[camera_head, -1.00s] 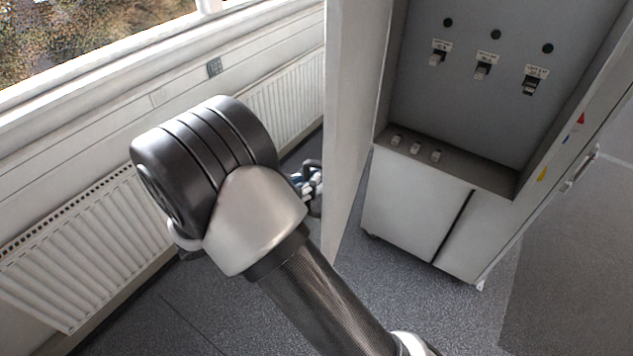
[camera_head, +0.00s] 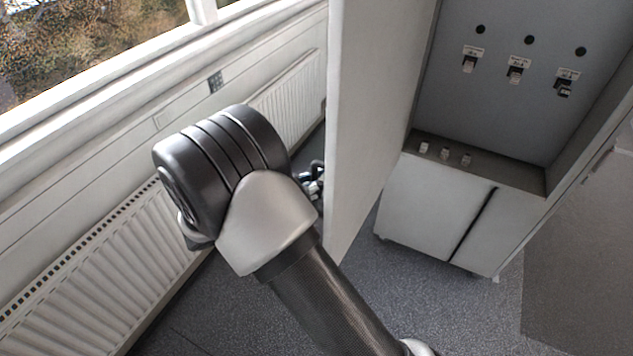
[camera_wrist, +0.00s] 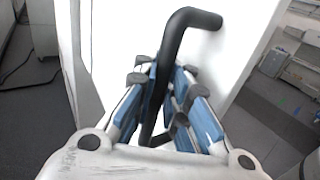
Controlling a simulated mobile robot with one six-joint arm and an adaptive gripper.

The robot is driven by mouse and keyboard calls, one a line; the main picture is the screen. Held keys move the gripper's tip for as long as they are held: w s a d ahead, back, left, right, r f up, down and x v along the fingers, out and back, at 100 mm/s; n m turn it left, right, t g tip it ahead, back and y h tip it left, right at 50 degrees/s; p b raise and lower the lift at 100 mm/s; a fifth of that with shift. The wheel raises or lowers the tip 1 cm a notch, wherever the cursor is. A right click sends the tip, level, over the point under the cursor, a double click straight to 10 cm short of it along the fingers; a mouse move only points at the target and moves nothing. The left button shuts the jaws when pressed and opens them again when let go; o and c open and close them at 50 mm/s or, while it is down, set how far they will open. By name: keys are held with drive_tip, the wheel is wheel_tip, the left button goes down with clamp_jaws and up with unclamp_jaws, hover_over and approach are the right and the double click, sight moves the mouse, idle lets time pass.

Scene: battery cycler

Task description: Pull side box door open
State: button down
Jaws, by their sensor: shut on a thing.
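The side box door (camera_head: 368,110) is a tall pale panel that stands swung out from the cabinet (camera_head: 430,210), with the box interior in plain view. In the wrist view the door (camera_wrist: 235,45) fills the upper middle and carries a black bent bar handle (camera_wrist: 172,45). My gripper (camera_wrist: 165,95), with blue-padded fingers, is shut around the lower part of this handle. In the head view my gripper (camera_head: 313,182) shows only partly at the door's outer side, behind my arm, and the handle cannot be made out there.
Inside the box are several switches (camera_head: 515,74) and small sockets on a ledge (camera_head: 480,165). A radiator (camera_head: 90,270) runs along the wall under the window at left. Grey floor (camera_head: 390,285) is free in front of the cabinet.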

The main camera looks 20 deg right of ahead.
drive_tip(key=shift+s+f, duration=0.1)
drive_tip(key=shift+f, duration=0.05)
drive_tip(key=c, duration=2.1)
unclamp_jaws()
drive_tip(key=o, duration=0.3)
drive_tip(key=shift+a, duration=0.25)
drive_tip(key=shift+o, duration=1)
drive_tip(key=shift+d, duration=0.15)
drive_tip(key=v, duration=1.2)
